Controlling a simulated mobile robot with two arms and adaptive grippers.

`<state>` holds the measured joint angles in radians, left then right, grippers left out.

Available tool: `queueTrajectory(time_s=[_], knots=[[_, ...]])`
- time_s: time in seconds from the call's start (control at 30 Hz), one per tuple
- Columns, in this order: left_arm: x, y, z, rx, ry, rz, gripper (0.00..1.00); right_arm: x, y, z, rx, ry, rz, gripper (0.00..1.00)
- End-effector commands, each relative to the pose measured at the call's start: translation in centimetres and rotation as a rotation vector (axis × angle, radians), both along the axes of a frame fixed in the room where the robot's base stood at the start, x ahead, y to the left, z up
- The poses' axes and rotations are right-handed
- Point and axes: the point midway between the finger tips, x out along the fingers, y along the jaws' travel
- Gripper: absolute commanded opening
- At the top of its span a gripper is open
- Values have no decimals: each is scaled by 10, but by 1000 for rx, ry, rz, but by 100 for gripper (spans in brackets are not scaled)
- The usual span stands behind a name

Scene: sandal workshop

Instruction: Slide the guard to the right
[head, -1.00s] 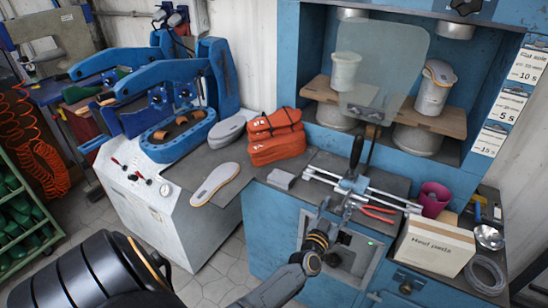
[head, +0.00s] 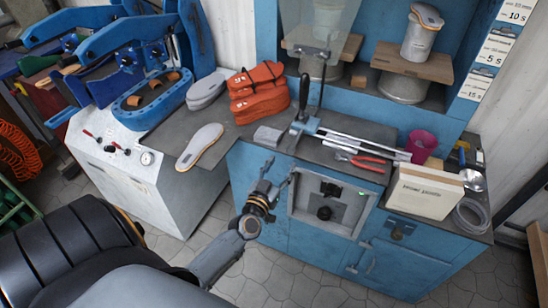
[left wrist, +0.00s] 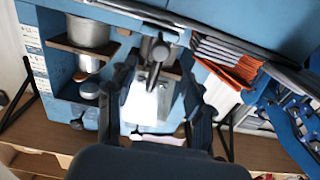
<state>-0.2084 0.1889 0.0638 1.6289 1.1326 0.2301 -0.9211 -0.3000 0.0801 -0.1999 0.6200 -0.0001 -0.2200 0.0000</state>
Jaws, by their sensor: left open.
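The guard (head: 326,32) is a clear, greyish upright plate on a carriage with a black handle (head: 302,98). The carriage sits toward the left end of two silvery rails (head: 362,143) on the bench top. In the head view the plate stands in front of the left pressing place; the right one is uncovered. My left gripper (head: 279,175) is open and empty, below and left of the handle and apart from it, in front of the blue cabinet. The left wrist view shows its spread fingers (left wrist: 157,112) with a dark knobbed part beyond them. My right gripper is out of view.
Red-handled pliers (head: 360,160), a magenta cup (head: 420,145) and a cream box (head: 425,190) lie near the rails' right end. A grey block (head: 268,135), orange soles (head: 258,92) and a pale sole (head: 200,146) are to the left. A control panel (head: 328,200) is below.

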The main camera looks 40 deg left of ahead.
Motion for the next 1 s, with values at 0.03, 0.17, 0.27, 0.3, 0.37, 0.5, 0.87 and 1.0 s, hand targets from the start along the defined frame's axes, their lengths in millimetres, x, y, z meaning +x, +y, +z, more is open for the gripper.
queueTrajectory(time_s=[0.03, 0.17, 0.27, 0.3, 0.37, 0.5, 0.87, 1.0], knots=[[-10, -2, -1, -1, 2, 0, 52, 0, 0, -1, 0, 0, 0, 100], [-26, -7, -1, -2, 1, 0, 52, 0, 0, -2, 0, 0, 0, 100], [-35, -9, -1, -1, 0, 0, 52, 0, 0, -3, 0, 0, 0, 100], [-37, -9, -1, -1, 0, -1, 52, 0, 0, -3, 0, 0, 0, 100], [-39, -10, -1, 0, 0, -1, 52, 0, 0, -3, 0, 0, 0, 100], [-40, -10, 0, -1, -1, -1, 52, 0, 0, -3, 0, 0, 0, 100], [-40, -10, 0, -1, 0, -1, 52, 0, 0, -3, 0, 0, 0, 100], [-40, -12, -5, -2, 10, -4, 52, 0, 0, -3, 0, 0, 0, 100]])
